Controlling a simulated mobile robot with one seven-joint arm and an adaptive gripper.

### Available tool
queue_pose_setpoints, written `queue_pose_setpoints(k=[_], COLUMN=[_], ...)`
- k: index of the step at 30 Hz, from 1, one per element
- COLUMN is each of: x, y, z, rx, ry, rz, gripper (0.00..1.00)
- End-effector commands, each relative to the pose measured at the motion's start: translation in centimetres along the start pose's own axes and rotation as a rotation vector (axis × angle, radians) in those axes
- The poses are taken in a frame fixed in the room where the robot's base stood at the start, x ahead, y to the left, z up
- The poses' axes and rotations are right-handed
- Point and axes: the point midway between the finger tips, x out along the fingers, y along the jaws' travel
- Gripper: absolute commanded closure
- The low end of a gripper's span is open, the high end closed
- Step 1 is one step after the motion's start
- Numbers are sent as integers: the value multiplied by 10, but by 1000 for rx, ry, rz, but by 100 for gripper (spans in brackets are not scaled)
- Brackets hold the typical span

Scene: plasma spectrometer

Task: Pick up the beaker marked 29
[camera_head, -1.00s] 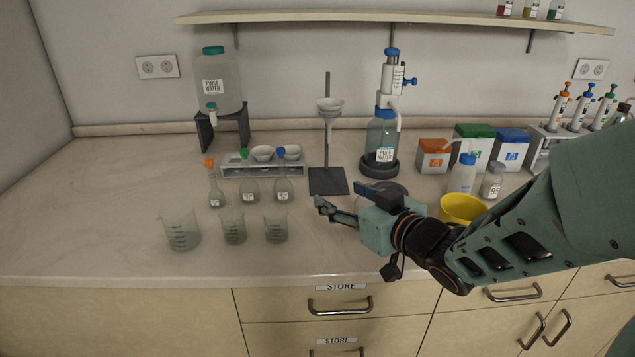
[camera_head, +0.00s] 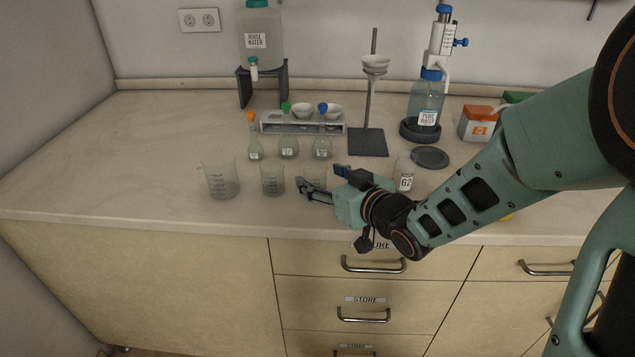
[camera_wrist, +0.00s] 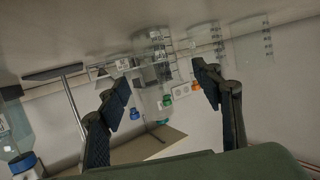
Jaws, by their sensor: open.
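Three clear beakers stand in a row near the front of the bench in the head view: left (camera_head: 221,180), middle (camera_head: 272,180) and right (camera_head: 312,172). I cannot read a number 29 on any of them. My gripper (camera_head: 318,177) is open at the right beaker, partly covering it. In the wrist view, which looks upside down, the open fingers (camera_wrist: 162,75) stand either side of a clear beaker (camera_wrist: 148,52). I cannot tell whether they touch it. Two more beakers show to the right (camera_wrist: 206,38) and far right (camera_wrist: 253,44).
Stoppered flasks with orange (camera_head: 255,150), green (camera_head: 288,147) and blue (camera_head: 322,147) tops stand just behind the beakers. A jar marked 62 (camera_head: 405,178) stands right of my gripper. A funnel stand (camera_head: 368,143) is behind. The bench left of the beakers is clear.

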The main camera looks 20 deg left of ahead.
Motion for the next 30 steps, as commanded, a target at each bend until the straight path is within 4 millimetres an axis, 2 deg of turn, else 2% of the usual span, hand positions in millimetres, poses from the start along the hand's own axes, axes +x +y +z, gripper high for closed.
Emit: queue_pose_setpoints(k=[3, 6, 16, 28, 30], x=[21, 32, 38, 38, 38], y=[0, 0, 1, 1, 1], z=[1, 0, -1, -1, -1], rx=[1, 1, 0, 0, 0], ry=[0, 0, 0, 1, 0], rz=[-3, -2, 0, 0, 0], gripper=[40, 40, 42, 86, 86])
